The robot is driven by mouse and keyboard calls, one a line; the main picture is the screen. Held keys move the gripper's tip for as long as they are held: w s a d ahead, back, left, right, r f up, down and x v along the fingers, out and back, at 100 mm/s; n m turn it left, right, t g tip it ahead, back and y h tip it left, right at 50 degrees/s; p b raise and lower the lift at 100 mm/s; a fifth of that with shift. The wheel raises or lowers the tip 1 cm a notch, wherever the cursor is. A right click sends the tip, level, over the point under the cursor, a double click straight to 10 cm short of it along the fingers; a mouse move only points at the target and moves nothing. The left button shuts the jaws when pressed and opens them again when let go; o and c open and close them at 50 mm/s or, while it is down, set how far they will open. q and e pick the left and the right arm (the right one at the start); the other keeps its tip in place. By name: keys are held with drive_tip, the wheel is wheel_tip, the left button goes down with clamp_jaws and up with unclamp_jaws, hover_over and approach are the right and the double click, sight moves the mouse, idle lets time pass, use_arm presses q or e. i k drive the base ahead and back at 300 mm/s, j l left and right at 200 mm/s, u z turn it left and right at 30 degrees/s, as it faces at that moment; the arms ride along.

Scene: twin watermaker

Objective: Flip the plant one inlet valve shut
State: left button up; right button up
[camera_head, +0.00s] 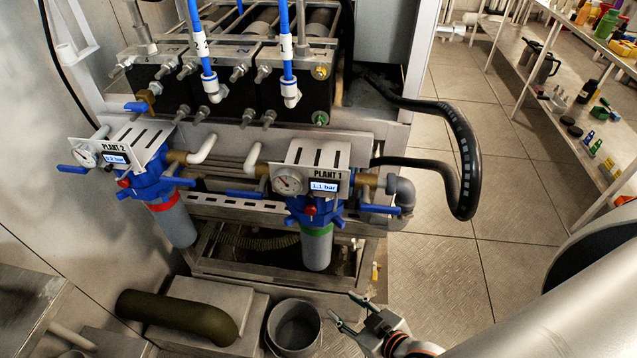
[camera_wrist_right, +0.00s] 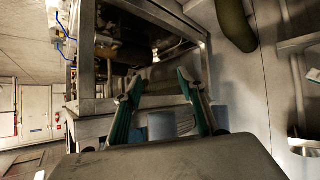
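The PLANT 1 filter unit (camera_head: 318,182) has a white bracket, a round gauge, a display reading 1.1 bar and a green-ringed grey bowl. A blue lever handle (camera_head: 246,194) lies roughly level at its left. Another blue lever handle (camera_head: 380,209) lies roughly level at its right, beside a grey pipe elbow. No label shows which one is the inlet. My right gripper (camera_head: 350,312) is open and empty, low and to the right of the unit, apart from both handles. Its two separated fingers also show in the right wrist view (camera_wrist_right: 158,78). My left gripper is out of view.
The PLANT 2 unit (camera_head: 128,155) with its own blue levers stands at left. A black hose (camera_head: 465,160) loops out at right. A grey bucket (camera_head: 294,327) stands below, left of my right gripper. The tiled floor (camera_head: 440,270) at right is clear.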

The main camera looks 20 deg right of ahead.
sight(365, 205)
drive_tip(key=l+z, duration=0.1)
drive_tip(key=z, duration=1)
drive_tip(key=l+z, duration=0.9)
drive_tip(key=i+l+z, duration=0.2)
drive_tip(key=l, duration=0.3)
drive_tip(key=l+z, duration=0.25)
drive_tip(key=l, duration=0.3)
drive_tip(key=i+l, duration=0.1)
drive_tip(key=l, duration=0.25)
drive_tip(key=i+l, duration=0.15)
drive_tip(key=l, duration=0.2)
drive_tip(key=i+l, duration=0.1)
drive_tip(key=l, duration=0.2)
drive_tip(key=i+l, duration=0.1)
drive_tip(key=l, duration=0.25)
drive_tip(key=z, duration=0.05)
